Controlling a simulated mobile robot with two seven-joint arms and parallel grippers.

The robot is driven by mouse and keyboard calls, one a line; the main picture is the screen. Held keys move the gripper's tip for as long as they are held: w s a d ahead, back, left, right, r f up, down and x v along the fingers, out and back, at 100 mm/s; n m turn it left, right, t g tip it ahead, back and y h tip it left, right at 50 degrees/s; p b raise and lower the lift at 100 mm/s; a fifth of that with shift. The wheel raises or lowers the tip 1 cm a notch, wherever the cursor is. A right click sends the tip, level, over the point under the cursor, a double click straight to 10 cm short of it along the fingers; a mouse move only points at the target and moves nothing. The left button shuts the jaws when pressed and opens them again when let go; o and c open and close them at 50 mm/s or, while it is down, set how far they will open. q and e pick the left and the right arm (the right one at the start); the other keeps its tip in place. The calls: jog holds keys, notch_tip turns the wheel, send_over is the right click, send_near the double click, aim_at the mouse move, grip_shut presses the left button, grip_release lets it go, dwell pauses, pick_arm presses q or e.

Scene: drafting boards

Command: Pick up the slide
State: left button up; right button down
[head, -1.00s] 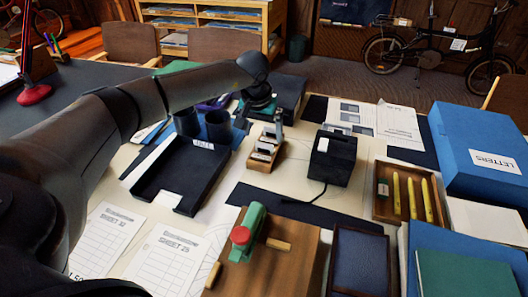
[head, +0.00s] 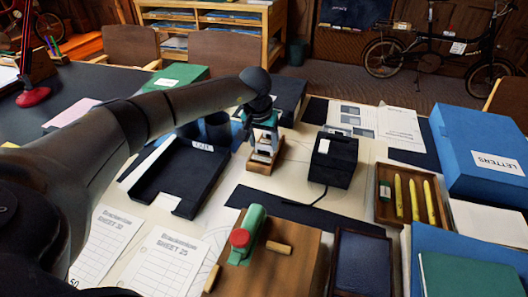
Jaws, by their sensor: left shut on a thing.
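My left gripper (head: 262,130) has come down over a small wooden rack (head: 264,168) in the middle of the table. Its fingers are shut on a slide (head: 265,147), a small pale, thin piece at the rack. The fingers hide part of the slide, and I cannot tell whether it is still seated in the rack. Other pale pieces in the rack are too small to tell apart. My right gripper is not in view.
A black box-shaped device (head: 334,160) with a cord stands right of the rack. A black tray (head: 178,178) lies to its left. A wooden board (head: 290,262) with a green and red tool (head: 248,233) is in front. Yellow pens lie in a wooden tray (head: 383,212) at right.

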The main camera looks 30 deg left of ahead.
pick_arm(q)
jog(key=c, duration=0.5)
